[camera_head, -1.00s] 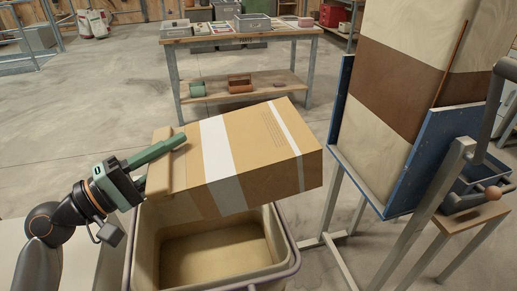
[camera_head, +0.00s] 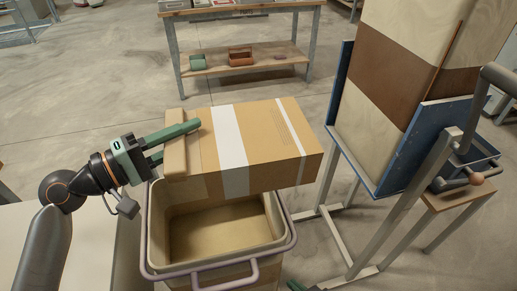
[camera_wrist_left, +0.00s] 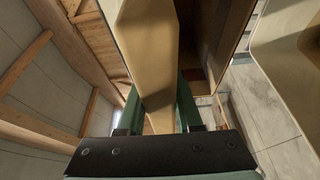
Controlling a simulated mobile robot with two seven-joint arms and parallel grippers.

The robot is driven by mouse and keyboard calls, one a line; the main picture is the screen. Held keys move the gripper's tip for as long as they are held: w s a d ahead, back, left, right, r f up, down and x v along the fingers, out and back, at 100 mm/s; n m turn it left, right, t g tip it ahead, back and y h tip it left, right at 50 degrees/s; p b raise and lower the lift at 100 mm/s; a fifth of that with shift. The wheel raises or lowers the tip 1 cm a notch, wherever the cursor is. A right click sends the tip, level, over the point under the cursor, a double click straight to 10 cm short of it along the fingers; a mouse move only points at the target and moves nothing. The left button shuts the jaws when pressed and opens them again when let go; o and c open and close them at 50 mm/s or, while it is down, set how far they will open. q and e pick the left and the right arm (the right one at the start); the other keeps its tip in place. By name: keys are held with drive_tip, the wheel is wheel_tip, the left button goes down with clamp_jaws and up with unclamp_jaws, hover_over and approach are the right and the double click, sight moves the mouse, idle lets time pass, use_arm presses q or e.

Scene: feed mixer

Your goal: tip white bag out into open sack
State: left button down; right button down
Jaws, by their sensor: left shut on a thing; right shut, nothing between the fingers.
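A tan carton-like bag (camera_head: 265,150) with a white band hangs over an open tub (camera_head: 286,238) with a pale grey rim and a tan inside. The bag lies nearly on its side. My left gripper (camera_head: 180,143) is shut on the bag's left end, on a folded tan flap (camera_head: 176,160). In the left wrist view the flap (camera_wrist_left: 150,60) runs up between the green fingers, with a dark hollow beside it. The tub's inside looks empty. A green tip of my right gripper (camera_head: 297,286) shows at the bottom edge; most of it is hidden. I see no plainly white bag.
A tall tan and brown sack (camera_head: 400,80) stands in a blue frame (camera_head: 440,135) on grey legs at the right. A workbench (camera_head: 240,75) with several items stands behind. The floor between is clear.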

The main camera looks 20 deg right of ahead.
use_arm(q)
drive_tip(key=shift+s+d+r+m+g+y+p, duration=0.15)
drive_tip(key=shift+d+r+y+p, duration=0.25)
drive_tip(key=shift+p, duration=1.05)
drive_tip(key=shift+w+d+r+m+g+y+p, duration=0.1)
drive_tip(key=shift+d+r+m+y+p, duration=0.4)
drive_tip(key=shift+p, duration=0.95)
drive_tip(key=shift+s+d+r+n+g+y+p, duration=0.25)
drive_tip(key=shift+r+p, duration=0.4)
drive_tip(key=shift+p, duration=0.8)
drive_tip(key=shift+w+r+y, duration=0.2)
drive_tip(key=shift+y, duration=0.15)
drive_tip(key=shift+d+r+m+y, duration=0.25)
drive_tip(key=shift+d+m+y, duration=0.15)
drive_tip(key=shift+d+r+y, duration=0.1)
drive_tip(key=shift+d+y, duration=0.2)
drive_tip(key=shift+y, duration=0.2)
